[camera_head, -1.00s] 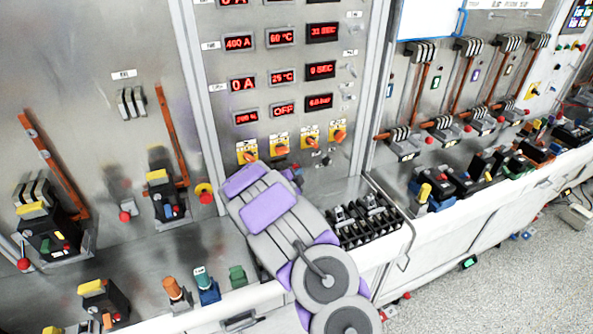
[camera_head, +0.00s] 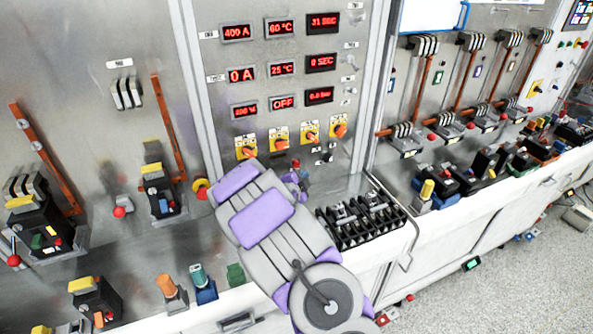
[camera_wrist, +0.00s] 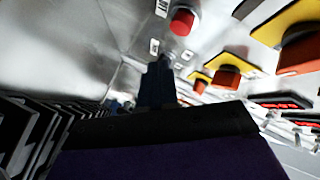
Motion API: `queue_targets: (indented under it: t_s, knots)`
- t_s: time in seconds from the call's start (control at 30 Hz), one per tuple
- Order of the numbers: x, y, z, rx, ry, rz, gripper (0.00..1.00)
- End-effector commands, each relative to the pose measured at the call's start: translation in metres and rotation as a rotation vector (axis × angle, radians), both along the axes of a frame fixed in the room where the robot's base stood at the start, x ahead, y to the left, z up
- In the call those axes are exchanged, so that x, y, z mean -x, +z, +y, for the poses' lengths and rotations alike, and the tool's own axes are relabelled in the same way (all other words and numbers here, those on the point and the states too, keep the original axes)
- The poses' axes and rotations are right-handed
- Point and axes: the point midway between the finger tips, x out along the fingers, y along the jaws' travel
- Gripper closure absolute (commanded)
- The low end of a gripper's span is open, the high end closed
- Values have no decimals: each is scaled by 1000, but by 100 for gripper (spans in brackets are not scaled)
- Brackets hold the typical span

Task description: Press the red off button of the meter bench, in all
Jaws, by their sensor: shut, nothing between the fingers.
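The meter bench (camera_head: 355,92) is a grey panel with red digital displays and a row of orange knobs on yellow plates. A small red button (camera_head: 296,163) shows low on this panel, just above my gripper (camera_head: 294,182) in the head view. In the wrist view a round red button (camera_wrist: 182,21) stands out from the panel at top centre, beside small white labels. My gripper (camera_wrist: 157,84) is shut and empty, its dark fingers below that button in the picture. I see a gap between them in the picture; the depth is hard to judge.
Orange knobs (camera_wrist: 226,76) on yellow plates lie close to the right in the wrist view. A black slotted block (camera_head: 362,218) sits on the ledge right of my arm. A red button on a yellow ring (camera_head: 201,189) is left of my arm.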

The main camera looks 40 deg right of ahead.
Motion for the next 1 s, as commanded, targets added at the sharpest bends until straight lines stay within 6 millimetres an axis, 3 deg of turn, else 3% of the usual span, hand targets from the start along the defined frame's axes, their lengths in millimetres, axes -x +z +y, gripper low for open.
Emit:
queue_targets:
  t_s: [0.3,1.0]
  knots:
    - [23,-2,6,1,1,0,100]
    - [24,0,6,0,1,1,100]
